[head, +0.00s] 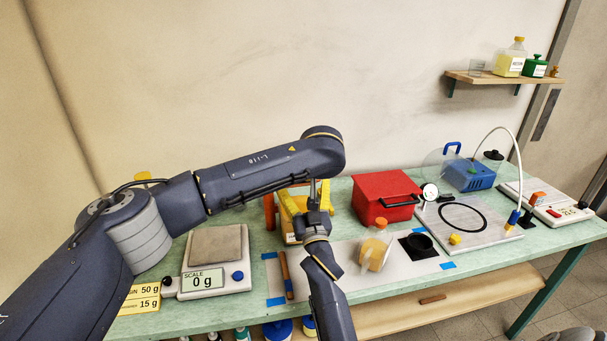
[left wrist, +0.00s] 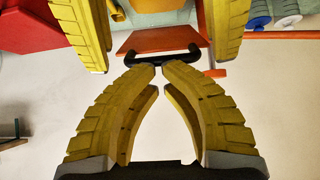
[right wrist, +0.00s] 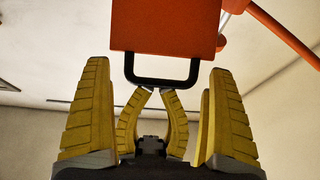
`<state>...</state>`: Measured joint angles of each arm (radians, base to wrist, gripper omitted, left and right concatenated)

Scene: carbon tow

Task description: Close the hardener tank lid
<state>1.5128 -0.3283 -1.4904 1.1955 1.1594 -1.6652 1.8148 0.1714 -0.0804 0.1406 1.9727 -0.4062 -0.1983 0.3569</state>
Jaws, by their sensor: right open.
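An orange panel with a black handle, which looks like the hardener tank's lid (right wrist: 165,28), stands raised in the right wrist view. It also shows in the left wrist view (left wrist: 163,40). The tips of my left gripper (left wrist: 160,66) come nearly together at the black handle (left wrist: 190,52); I cannot tell whether they hold it. My right gripper (right wrist: 158,65) is open, its fingers spread either side below the handle (right wrist: 160,82). In the head view, orange and yellow parts (head: 270,212) show behind my arms, which hide most of the tank.
A red box (head: 383,197) stands right of the arms. A vacuum plate (head: 467,222) and blue pump (head: 470,175) are further right.

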